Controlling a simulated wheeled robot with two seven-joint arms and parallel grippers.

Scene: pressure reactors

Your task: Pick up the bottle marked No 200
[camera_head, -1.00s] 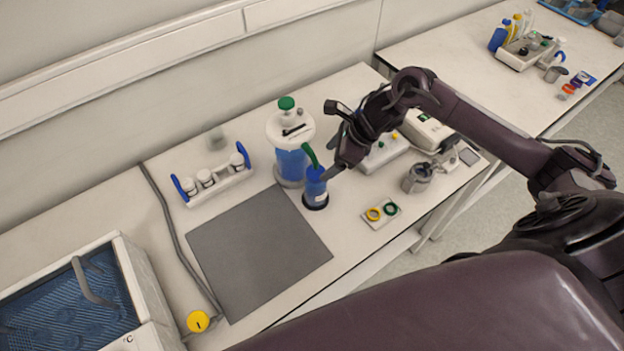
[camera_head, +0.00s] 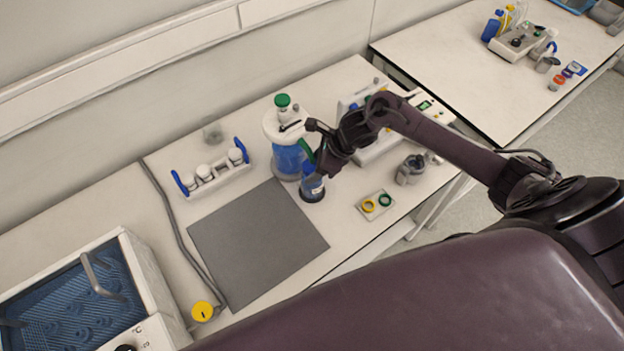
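A white rack (camera_head: 222,183) with blue end handles stands left of centre and holds several small white-capped bottles (camera_head: 204,171). No marking "No 200" is legible on any bottle. My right gripper (camera_head: 314,150) comes in from the right and is open. Its fingers are at the green spout of a small blue bottle (camera_head: 312,184) with a pale label; contact cannot be told. A large blue bottle with a green cap (camera_head: 283,101) stands just behind. My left gripper is not in view.
A grey mat (camera_head: 257,245) lies bare in front of the rack.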

